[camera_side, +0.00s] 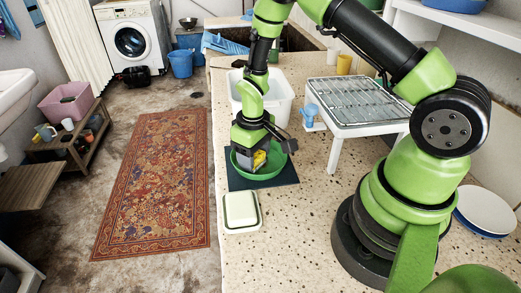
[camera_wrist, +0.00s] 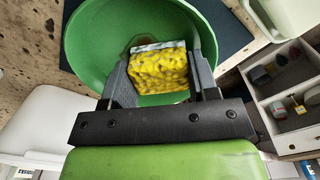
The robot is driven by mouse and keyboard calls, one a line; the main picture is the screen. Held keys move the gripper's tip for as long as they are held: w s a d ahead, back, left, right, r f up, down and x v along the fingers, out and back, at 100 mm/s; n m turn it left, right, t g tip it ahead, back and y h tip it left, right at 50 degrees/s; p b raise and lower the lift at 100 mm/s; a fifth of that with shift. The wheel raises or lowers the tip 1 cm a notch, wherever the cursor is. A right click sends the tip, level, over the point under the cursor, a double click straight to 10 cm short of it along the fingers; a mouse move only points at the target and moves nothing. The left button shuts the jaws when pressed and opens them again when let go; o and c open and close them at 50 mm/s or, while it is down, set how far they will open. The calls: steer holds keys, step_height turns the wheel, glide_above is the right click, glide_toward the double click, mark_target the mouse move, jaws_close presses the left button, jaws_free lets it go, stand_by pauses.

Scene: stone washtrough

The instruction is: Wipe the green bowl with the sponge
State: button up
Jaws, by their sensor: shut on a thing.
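The green bowl (camera_side: 270,172) stands upright on a dark mat (camera_side: 288,172) on the speckled counter. In the wrist view the bowl (camera_wrist: 90,40) fills the upper middle, its inside facing the camera. My gripper (camera_side: 258,158) is shut on the yellow sponge (camera_wrist: 158,68), which has a pale grey layer along its far edge. The sponge is down inside the bowl, between my two dark fingers. The sponge also shows as a yellow patch in the side view (camera_side: 260,159). Whether it touches the bowl's inner wall I cannot tell.
A pale green-and-white lidded dish (camera_side: 241,211) sits just in front of the mat. A white basin (camera_side: 277,98) stands behind the bowl. A white rack with a glass-like tray (camera_side: 352,102) and a blue item (camera_side: 311,113) stand to the right. The counter's left edge is close.

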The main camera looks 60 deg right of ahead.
steer(key=shift+d, duration=0.15)
steer(key=shift+s+d, duration=0.2)
steer(key=shift+d, duration=0.55)
steer(key=shift+s+d, duration=0.15)
steer(key=shift+d, duration=0.6)
steer(key=shift+w+a, duration=0.25)
steer(key=shift+a, duration=0.65)
steer(key=shift+w+a, duration=0.25)
steer(key=shift+a, duration=0.65)
steer(key=shift+r, duration=4.05)
steer(key=shift+s, duration=0.1)
